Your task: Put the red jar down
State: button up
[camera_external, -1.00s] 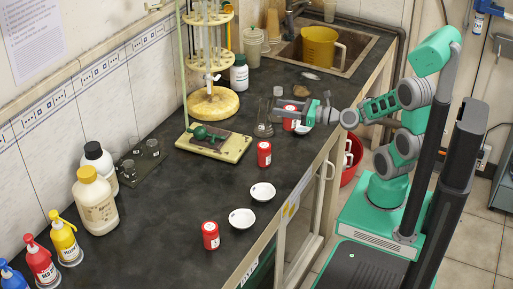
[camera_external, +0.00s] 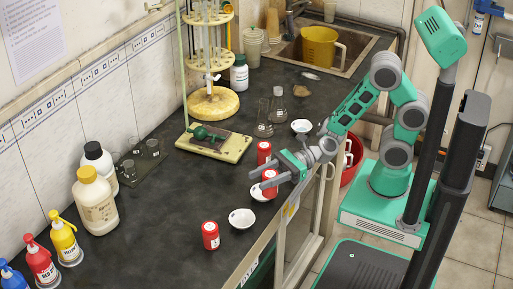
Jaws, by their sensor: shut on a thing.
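Three red jars with white labels show. My gripper (camera_external: 270,175) is shut on one red jar (camera_external: 270,188), near the bench's front edge. This held jar appears over or beside a small white dish (camera_external: 257,194) and partly covers it; I cannot tell how high it is. A second red jar (camera_external: 264,149) stands just behind my gripper, close to its fingers. A third red jar (camera_external: 211,236) stands nearer the camera on the dark bench top (camera_external: 165,225).
Another white dish (camera_external: 241,218) lies between the held jar and the nearest jar. A third dish (camera_external: 301,126) and glass flasks (camera_external: 265,123) are farther back. Bare bench lies left of the dishes.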

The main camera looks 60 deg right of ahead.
jog(key=s+a+g, duration=0.1)
jog(key=a, duration=0.3)
jog(key=w+r+m+t+h, duration=0.1)
jog(key=w+r+m+t, duration=0.2)
jog(key=w, duration=0.5)
jog(key=shift+n, duration=0.7)
jog(key=shift+w+a+f, duration=1.3)
jog(key=shift+w+f, duration=0.5)
jog(key=shift+f, duration=0.2)
jog(key=shift+w+a+f, duration=1.35)
jog(key=shift+w+f, duration=0.45)
jog(key=shift+f, duration=0.15)
jog(key=shift+w+a+f, duration=1.3)
jog(key=shift+w+f, duration=0.5)
jog(key=shift+f, duration=0.2)
jog(key=shift+f, duration=0.1)
jog(key=shift+f, duration=0.15)
jog(key=o, duration=1.3)
